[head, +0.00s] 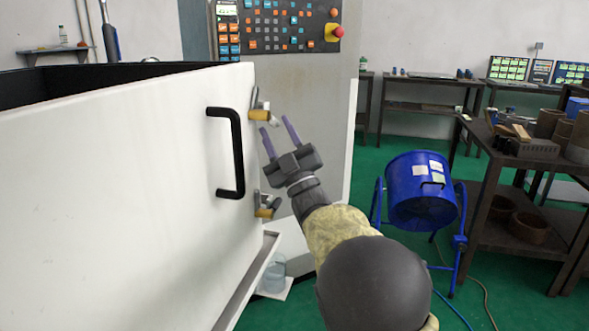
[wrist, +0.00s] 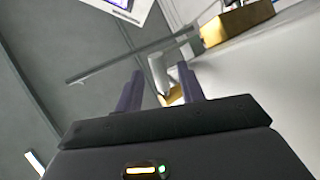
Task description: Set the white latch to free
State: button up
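The white latch (head: 273,118) is the upper of two small latches at the right edge of the white door. It has a pale lever and a brass-coloured body (head: 259,115). My gripper (head: 275,124) is open, its two purple-grey fingers pointing at this latch from the right. In the wrist view the pale lever (wrist: 158,72) shows between the fingertips of my gripper (wrist: 160,73), with a brass part (wrist: 173,96) just below it. I see no grip on it; whether a finger touches it I cannot tell.
A lower latch (head: 267,206) with a brass body sits on the same door edge. A black handle (head: 238,155) stands out from the white door (head: 130,190). A machine control panel (head: 280,25) with a red button is behind. A blue drum (head: 420,190) stands at right.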

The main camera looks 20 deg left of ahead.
jog(key=v, duration=1.7)
jog(key=shift+b, duration=0.35)
jog(key=shift+s+r, duration=0.1)
jog(key=shift+s, duration=0.05)
jog(key=shift+c, duration=0.2)
